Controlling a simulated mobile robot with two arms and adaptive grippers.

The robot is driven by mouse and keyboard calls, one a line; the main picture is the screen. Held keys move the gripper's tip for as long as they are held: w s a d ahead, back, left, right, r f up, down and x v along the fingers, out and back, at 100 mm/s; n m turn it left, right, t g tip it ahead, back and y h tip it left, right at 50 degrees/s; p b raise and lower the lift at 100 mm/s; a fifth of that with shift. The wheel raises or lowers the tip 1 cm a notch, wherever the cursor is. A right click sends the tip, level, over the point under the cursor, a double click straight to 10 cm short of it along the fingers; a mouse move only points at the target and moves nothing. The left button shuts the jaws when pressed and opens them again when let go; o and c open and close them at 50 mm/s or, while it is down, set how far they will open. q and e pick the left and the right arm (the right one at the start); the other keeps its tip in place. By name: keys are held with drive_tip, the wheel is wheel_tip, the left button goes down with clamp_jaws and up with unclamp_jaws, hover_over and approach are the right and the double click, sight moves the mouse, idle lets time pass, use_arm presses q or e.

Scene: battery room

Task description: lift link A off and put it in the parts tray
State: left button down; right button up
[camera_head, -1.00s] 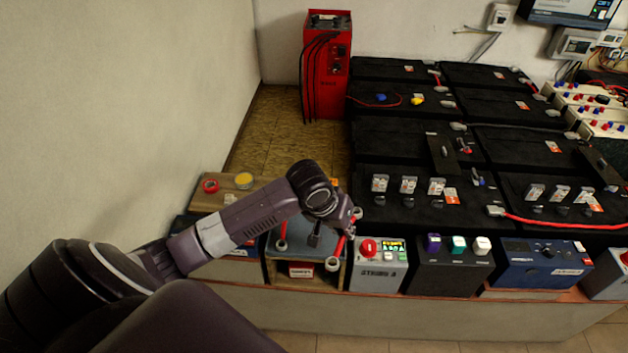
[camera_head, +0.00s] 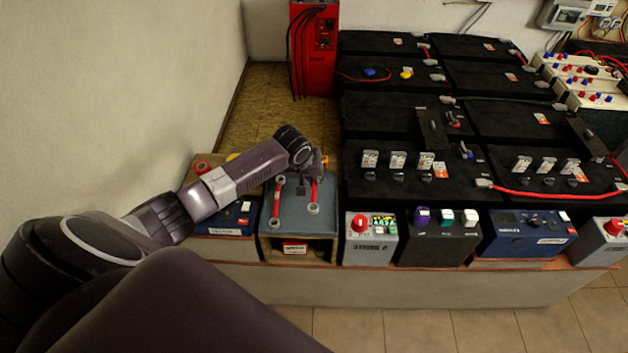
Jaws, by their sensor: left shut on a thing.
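My left gripper (camera_head: 319,170) is shut on this second link, over the back right of the tray. Whether the link touches the tray's surface I cannot tell. Which link is A is not readable. My right gripper is not in view.
Black batteries (camera_head: 395,115) with terminals and cables fill the right. The grey Strong A unit (camera_head: 370,248) with a red button stands close right of the tray. A blue box (camera_head: 228,218) stands close left. A red charger (camera_head: 313,65) is behind.

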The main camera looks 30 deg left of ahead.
use_arm(q)
wheel_tip(320, 180, down, 5)
drive_tip(key=b, duration=0.5)
drive_tip(key=shift+f, duration=1.4)
drive_tip(key=shift+f, duration=0.3)
drive_tip(key=c, duration=1.9)
unclamp_jaws()
drive_tip(key=shift+c, duration=0.2)
drive_tip(key=shift+o, duration=0.5)
